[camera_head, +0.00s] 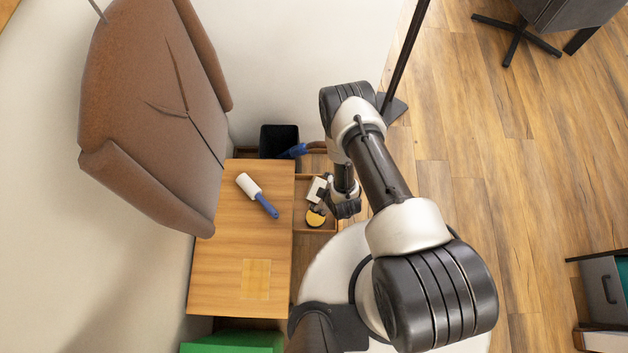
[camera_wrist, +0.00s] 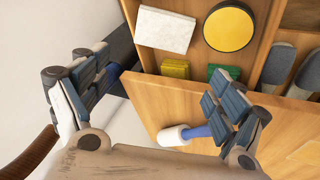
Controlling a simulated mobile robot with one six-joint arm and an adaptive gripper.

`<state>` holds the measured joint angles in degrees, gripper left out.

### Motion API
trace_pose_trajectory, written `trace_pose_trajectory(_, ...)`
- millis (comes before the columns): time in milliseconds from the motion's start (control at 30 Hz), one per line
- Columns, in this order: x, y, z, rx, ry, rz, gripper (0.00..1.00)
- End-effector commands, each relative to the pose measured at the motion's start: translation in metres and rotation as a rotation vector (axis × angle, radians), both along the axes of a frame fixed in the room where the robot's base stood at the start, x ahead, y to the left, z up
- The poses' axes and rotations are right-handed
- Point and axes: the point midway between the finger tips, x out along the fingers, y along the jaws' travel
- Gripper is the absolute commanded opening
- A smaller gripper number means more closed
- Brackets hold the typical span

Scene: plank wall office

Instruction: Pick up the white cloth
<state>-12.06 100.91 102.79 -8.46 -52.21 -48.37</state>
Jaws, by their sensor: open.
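A flat white rectangular piece, which looks like the folded white cloth (camera_wrist: 165,29), lies in an open wooden drawer in the wrist view. It also shows in the head view as a small pale patch (camera_head: 318,187), partly beside my arm. My gripper (camera_wrist: 160,82) is open and empty, its two fingers spread wide at the left and right of the wrist view. The cloth lies beyond the fingertips, apart from them. In the head view my gripper (camera_head: 345,207) is over the drawer's right side, and its fingers are hard to make out.
A round yellow thing with a dark rim (camera_wrist: 230,28), a yellow block (camera_wrist: 175,69) and a green block (camera_wrist: 224,74) lie near the cloth. A lint roller (camera_head: 250,186) lies on the wooden top (camera_head: 225,250). A black bin (camera_head: 278,137) and brown chair (camera_head: 150,100) stand close by.

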Motion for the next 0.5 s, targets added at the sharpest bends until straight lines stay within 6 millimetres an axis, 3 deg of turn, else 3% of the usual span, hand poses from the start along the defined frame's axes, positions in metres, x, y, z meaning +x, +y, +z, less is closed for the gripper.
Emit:
trace_pose_trajectory(33, 0.005, 0.003, -0.015, 0.0, -0.002, 0.001, 0.88)
trace_pose_trajectory(300, 0.03, 0.015, -0.066, 0.001, -0.001, 0.0, 0.88)
trace_pose_trajectory(500, 0.04, 0.019, -0.082, 0.0, 0.0, 0.0, 0.88)
